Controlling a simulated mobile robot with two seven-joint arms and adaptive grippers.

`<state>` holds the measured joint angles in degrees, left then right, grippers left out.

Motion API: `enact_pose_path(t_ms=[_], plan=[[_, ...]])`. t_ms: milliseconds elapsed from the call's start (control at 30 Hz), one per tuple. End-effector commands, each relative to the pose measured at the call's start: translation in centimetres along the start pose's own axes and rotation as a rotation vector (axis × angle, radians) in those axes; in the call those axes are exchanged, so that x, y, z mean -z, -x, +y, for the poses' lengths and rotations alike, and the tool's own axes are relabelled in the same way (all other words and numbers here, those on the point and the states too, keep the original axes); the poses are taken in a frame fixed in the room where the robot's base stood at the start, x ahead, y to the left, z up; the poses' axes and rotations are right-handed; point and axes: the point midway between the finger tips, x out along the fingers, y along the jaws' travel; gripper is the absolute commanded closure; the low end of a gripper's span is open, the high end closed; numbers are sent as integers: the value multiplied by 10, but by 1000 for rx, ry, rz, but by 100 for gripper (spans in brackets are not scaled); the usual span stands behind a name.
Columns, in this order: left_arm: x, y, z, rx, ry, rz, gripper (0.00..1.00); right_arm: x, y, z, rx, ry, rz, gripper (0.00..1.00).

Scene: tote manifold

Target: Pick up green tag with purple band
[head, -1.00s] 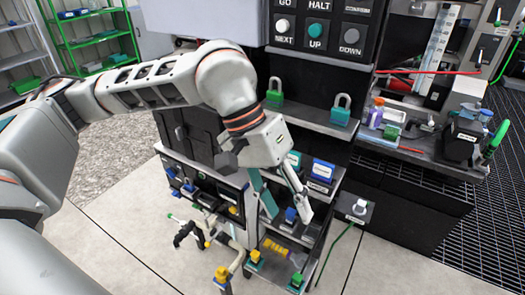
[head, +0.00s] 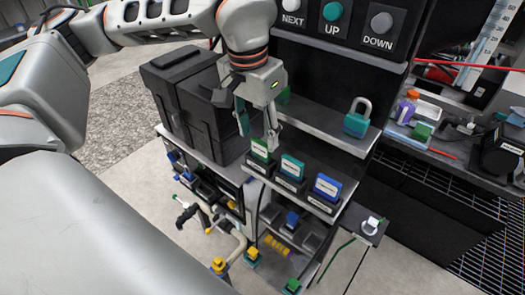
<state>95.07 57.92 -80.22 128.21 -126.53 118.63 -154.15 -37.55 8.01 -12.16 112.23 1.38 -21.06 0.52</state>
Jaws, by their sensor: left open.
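A green tag (head: 261,150) with a white label stands upright in the leftmost holder of a shelf row. I cannot make out a purple band on it. A teal tag (head: 291,167) and a blue tag (head: 327,187) stand to its right in the same row. My left gripper (head: 258,130) is open and empty, pointing down with its fingers just above the green tag. Whether they touch it, I cannot tell. My right gripper is out of view.
A teal padlock (head: 357,118) stands on the ledge behind the tags; a green padlock (head: 284,96) there is partly hidden by my gripper. Black boxes (head: 190,95) stand to the left. A button panel (head: 335,25) rises above. Yellow-handled pipes (head: 235,245) lie below.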

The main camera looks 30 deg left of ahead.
Motion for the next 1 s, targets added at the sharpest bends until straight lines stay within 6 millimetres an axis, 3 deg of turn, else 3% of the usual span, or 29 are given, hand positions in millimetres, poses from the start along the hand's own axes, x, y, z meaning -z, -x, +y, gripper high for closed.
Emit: enact_pose_path(t_ms=[333, 667, 767, 1000], plan=[[-2, -45, 2, -1, 0, -2, 56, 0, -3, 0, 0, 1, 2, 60], [-2, -51, 2, -1, -1, 1, 56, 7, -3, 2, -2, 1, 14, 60], [-2, -51, 2, -1, -1, 1, 82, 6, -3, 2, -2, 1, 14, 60], [-2, -51, 2, -1, -1, 0, 83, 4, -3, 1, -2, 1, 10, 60]])
